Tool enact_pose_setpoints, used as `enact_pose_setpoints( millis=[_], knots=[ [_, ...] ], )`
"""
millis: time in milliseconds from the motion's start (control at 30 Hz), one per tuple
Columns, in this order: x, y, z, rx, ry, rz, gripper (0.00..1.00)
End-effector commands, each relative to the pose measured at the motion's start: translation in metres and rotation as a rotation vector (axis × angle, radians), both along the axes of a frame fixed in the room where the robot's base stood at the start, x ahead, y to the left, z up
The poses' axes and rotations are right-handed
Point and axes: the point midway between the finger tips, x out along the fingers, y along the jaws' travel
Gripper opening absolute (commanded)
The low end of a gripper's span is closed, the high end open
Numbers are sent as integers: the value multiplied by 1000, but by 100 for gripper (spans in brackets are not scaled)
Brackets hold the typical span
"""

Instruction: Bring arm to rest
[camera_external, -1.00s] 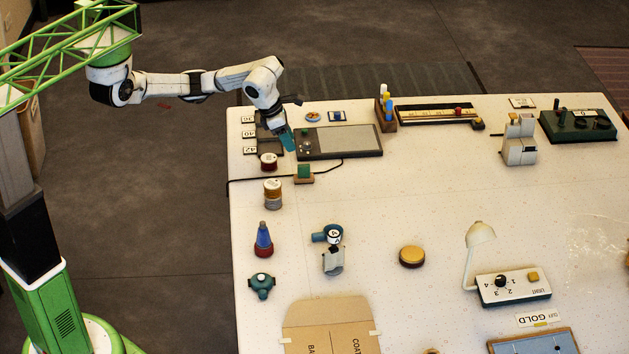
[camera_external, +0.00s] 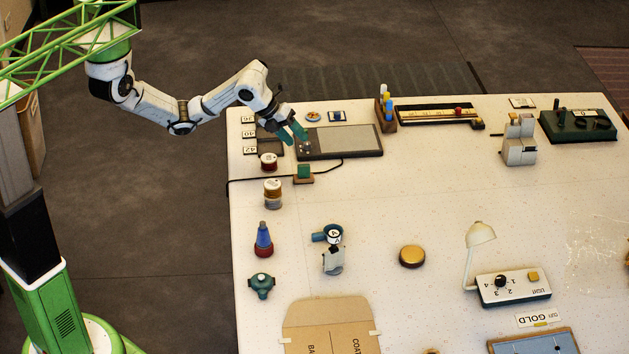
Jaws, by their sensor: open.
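My gripper (camera_external: 296,135) is open, its two teal fingers apart and pointing down and right. It hangs over the table's far left corner, by the left end of a dark flat panel (camera_external: 345,142). Nothing shows between the fingers. Whether the fingertips touch the panel or hover above it I cannot tell. My arm reaches in from the left and sags at the elbow, off the table's left edge. The gripper partly covers a dark tray (camera_external: 268,147) with number cards beside it.
A pen holder (camera_external: 385,112) stands right of the panel. The white table (camera_external: 440,200) has free room mid-surface. Open floor lies left.

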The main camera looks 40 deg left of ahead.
Motion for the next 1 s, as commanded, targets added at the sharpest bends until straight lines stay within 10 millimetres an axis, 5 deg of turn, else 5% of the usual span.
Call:
enact_pose_setpoints(
  millis=[267,533,800,967,1000],
  knots=[
    [20,34,-11,-440,335,803,49],
    [28,106,-49,-850,607,1613,49],
    [1,201,-100,-1275,690,2382,49],
    [-20,240,-120,-1465,642,2646,49],
    [-24,248,-123,1498,-625,-2685,49]
  ],
)
